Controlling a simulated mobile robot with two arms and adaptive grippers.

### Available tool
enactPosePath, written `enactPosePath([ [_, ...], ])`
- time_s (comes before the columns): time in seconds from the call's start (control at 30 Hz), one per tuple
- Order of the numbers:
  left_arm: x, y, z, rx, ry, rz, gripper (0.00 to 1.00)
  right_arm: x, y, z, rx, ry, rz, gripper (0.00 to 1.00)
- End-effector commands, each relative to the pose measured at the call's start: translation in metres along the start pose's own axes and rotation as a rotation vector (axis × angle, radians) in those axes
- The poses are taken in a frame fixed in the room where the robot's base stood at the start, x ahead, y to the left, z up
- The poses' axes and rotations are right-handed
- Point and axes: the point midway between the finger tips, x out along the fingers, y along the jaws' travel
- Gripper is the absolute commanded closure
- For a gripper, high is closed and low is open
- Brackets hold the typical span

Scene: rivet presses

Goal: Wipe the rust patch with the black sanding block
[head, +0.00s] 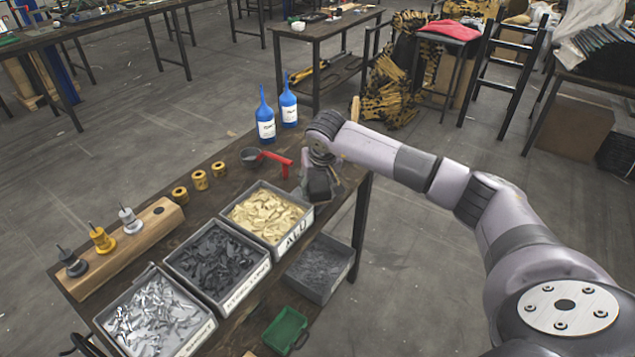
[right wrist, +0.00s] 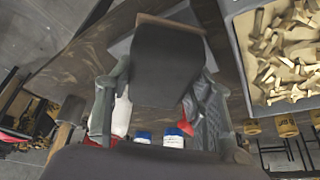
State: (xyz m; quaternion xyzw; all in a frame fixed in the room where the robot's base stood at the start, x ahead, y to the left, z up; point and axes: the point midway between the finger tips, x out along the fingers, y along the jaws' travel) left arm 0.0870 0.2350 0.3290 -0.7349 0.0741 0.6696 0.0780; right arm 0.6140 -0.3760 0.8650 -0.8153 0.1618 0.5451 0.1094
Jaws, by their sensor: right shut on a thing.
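My right gripper (head: 318,183) is at the far right corner of the workbench. In the right wrist view, its fingers (right wrist: 155,98) are shut on the black sanding block (right wrist: 168,62), which has a thin brown edge. The block is between the fingers, over or against a grey flat surface (right wrist: 120,50) on the bench. I cannot tell whether the block touches that surface. I cannot make out the rust patch; the block and gripper may hide it. My left gripper is not in view.
Bins of brass (head: 307,215), black (head: 265,262) and silver parts (head: 216,322) line the near edge. A wooden block (head: 128,243) holds several pegs. Bare bench top lies between.

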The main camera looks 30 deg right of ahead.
Motion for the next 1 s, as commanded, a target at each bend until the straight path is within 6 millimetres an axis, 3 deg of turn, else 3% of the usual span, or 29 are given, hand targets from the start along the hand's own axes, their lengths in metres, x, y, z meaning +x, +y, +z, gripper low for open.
enactPosePath([
  [0.73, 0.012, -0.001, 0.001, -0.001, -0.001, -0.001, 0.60, 0.014, 0.000, 0.006, 0.001, 0.001, 0.000, 0.74],
  [1.0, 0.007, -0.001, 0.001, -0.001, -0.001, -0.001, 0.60, 0.009, -0.010, 0.013, -0.002, 0.001, -0.001, 0.74],
])
